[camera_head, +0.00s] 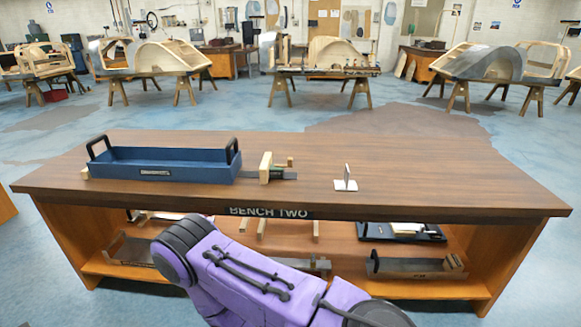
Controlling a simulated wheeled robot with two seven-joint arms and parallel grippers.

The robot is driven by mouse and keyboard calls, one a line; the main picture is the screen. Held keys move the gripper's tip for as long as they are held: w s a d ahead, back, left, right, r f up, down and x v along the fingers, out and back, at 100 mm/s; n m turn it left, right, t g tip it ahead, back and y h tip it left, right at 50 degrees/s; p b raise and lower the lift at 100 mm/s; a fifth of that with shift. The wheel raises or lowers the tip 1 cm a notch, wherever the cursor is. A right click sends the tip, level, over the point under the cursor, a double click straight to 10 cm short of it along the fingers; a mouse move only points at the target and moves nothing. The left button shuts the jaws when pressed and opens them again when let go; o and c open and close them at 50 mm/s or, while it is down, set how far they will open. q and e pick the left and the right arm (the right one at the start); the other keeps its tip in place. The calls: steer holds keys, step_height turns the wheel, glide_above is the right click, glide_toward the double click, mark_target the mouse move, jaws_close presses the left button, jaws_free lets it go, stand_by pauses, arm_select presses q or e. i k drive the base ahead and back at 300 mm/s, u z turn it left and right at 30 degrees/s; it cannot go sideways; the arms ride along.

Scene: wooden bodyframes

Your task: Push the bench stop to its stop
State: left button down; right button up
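A pale wooden block (265,168) stands on the bench top, at the right end of the blue tray. A dark flat bar (285,175) sticks out to its right, and light wooden pegs show behind it. This looks like the bench stop, though I cannot be sure. A small white metal piece with an upright plate (346,181) stands apart on the bench to the right. A purple arm link of mine crosses the lower middle, in front of the bench. Neither of my grippers is in view.
The blue tray (170,171) with black handles sits left on the brown bench (430,172), labelled BENCH TWO. The bench top's right side is clear. The shelf below holds a black tray (368,232) and other wooden and metal pieces. Wooden bodyframes on trestles stand far behind.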

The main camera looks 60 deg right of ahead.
mark_target(267, 169)
steer(key=z, duration=2.7)
steer(key=i, duration=0.45)
